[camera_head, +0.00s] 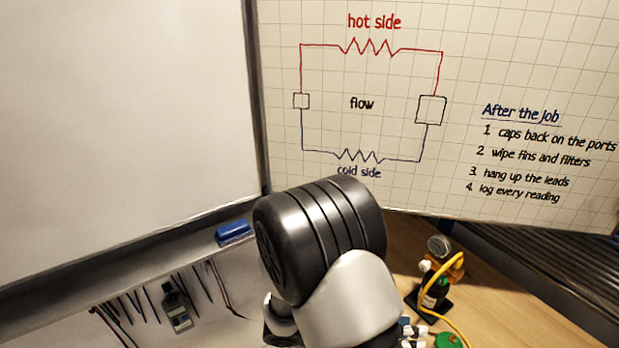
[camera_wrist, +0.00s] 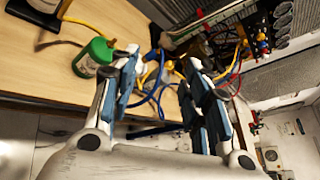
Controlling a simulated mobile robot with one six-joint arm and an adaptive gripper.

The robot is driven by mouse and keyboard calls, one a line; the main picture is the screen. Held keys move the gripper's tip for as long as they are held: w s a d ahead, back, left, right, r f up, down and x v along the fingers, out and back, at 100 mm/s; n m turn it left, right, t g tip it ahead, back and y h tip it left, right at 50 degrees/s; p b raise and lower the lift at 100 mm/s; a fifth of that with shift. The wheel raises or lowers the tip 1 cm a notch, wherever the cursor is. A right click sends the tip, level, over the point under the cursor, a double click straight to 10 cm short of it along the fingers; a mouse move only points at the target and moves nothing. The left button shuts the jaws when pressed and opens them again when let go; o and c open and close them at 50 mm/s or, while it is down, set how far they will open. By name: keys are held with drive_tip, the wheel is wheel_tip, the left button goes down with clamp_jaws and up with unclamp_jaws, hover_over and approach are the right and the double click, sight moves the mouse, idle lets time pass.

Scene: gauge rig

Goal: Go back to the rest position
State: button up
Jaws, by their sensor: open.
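My gripper (camera_wrist: 160,90) shows in the wrist camera view with its two fingers apart and nothing between them. It is open, above or in front of the edge of a wooden table (camera_wrist: 130,15). Yellow, blue and red hoses (camera_wrist: 150,78) lie beyond the fingertips. A green bottle (camera_wrist: 95,57) stands on the table to the left of the fingers.
A gauge with a yellow hose (camera_head: 438,247) stands on the table at right. Equipment with wiring (camera_wrist: 225,40) is at upper right in the wrist view.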

drive_tip(key=s+a+r+m+t+y+b, duration=0.2)
drive_tip(key=s+r+m+y, duration=0.4)
drive_tip(key=m, duration=0.7)
drive_tip(key=s+a+r+m+t+y+b, duration=0.1)
drive_tip(key=s+r+m+y, duration=0.5)
drive_tip(key=m, duration=0.7)
drive_tip(key=s+a+y+b, duration=0.1)
drive_tip(key=s+a+y, duration=0.1)
drive_tip(key=shift+m+t+y, duration=0.3)
drive_tip(key=shift+m+t, duration=0.1)
